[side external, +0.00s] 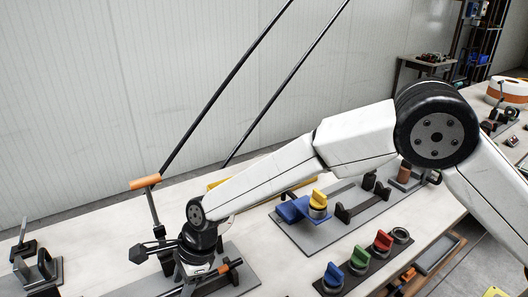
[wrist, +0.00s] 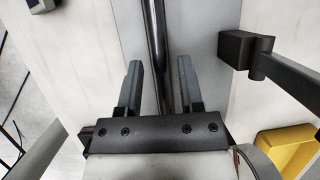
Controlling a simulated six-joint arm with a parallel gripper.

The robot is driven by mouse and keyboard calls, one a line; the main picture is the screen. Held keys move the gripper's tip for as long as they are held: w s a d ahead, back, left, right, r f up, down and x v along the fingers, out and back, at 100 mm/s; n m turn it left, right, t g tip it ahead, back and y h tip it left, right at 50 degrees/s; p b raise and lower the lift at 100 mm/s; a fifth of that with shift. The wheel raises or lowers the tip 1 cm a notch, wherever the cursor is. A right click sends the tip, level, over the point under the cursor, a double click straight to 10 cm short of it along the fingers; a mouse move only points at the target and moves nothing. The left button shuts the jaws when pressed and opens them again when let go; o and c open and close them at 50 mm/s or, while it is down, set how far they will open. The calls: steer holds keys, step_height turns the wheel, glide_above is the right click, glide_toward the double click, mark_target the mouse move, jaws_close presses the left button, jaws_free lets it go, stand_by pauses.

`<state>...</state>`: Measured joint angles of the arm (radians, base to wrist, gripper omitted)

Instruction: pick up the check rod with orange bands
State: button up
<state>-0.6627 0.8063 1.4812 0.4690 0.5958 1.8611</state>
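The check rod is a thin dark rod; in the side external view it lies low across the grey fixture plate, with an orange band (side external: 223,268) showing near its right end. The rest of it is partly hidden behind my gripper (side external: 190,281). In the wrist view a dark rod (wrist: 155,40) runs down the picture between the two fingers of my gripper (wrist: 160,82). The fingers stand apart, with a gap to the rod on both sides. No orange band shows in the wrist view.
A dark post with an orange crossbar (side external: 145,183) stands close to my wrist. A dark bracket (wrist: 238,50) is right of the fingers in the wrist view. Blue (side external: 333,274), green (side external: 360,256) and red (side external: 383,240) knobbed parts sit to the right on the bench.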

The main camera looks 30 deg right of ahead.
jaws_close()
steer(key=shift+r, duration=0.15)
steer(key=shift+r, duration=0.5)
step_height(320, 180, up, 2)
steer(key=s+d+r, duration=0.8)
steer(key=s+r, duration=0.1)
steer(key=s, duration=0.2)
steer(key=shift+s+r, duration=0.15)
steer(key=shift+r, duration=0.2)
steer(key=shift+d, duration=0.1)
